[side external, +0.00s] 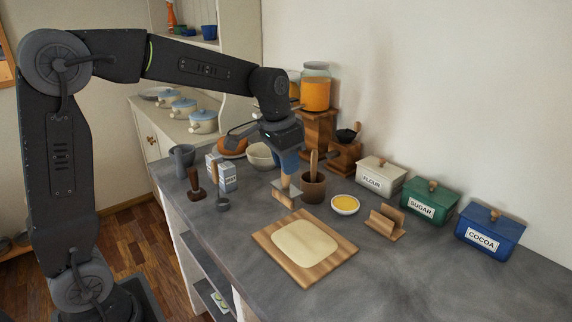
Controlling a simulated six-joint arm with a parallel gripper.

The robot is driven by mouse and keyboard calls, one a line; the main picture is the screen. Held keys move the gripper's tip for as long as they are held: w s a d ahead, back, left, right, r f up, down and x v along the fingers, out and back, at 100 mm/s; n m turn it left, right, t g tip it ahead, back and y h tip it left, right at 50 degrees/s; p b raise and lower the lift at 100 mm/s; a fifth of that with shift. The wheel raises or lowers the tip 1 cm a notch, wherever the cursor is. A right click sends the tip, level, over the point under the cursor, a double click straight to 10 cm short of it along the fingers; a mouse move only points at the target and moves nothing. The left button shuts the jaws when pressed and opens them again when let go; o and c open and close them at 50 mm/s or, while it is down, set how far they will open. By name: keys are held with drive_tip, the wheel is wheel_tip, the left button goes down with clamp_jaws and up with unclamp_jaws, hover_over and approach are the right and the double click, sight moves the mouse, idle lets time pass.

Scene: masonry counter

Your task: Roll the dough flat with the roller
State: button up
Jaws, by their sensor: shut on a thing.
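The dough (304,243) is a pale, flat, rounded slab lying on a wooden board (270,241) on the counter. My gripper (287,174) points down behind the board's far left edge, shut on a small tool with a light wooden handle and a greyish lower end. I take this tool to be the roller (284,195), though its shape is too small to be sure. It is beyond the dough in this view, apart from it. I cannot tell whether its lower end touches the counter.
A brown pot (313,188), a bowl of yellow liquid (345,205) and a wooden stand (385,222) are behind and right of the board. Flour (379,176), sugar (430,203) and cocoa (487,234) boxes line the wall. The right front counter is clear.

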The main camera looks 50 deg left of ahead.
sight(289, 185)
drive_tip(key=shift+f, duration=3.6)
drive_tip(key=shift+d+f, duration=0.6)
clamp_jaws()
drive_tip(key=shift+d, duration=4.85)
drive_tip(key=shift+w+a, duration=0.2)
drive_tip(key=shift+a, duration=1.6)
drive_tip(key=shift+w+a, duration=0.15)
drive_tip(key=shift+a, duration=1.65)
drive_tip(key=shift+w+a, duration=0.2)
drive_tip(key=shift+a, duration=1.6)
drive_tip(key=shift+w+a, duration=0.1)
drive_tip(key=shift+w, duration=0.1)
drive_tip(key=d, duration=1)
drive_tip(key=shift+w+d, duration=0.35)
drive_tip(key=shift+d, duration=0.05)
drive_tip(key=shift+c, duration=0.3)
unclamp_jaws()
drive_tip(key=shift+d+r, duration=0.1)
drive_tip(key=shift+d, duration=0.1)
drive_tip(key=shift+r, duration=4.05)
clamp_jaws()
drive_tip(key=shift+a, duration=0.1)
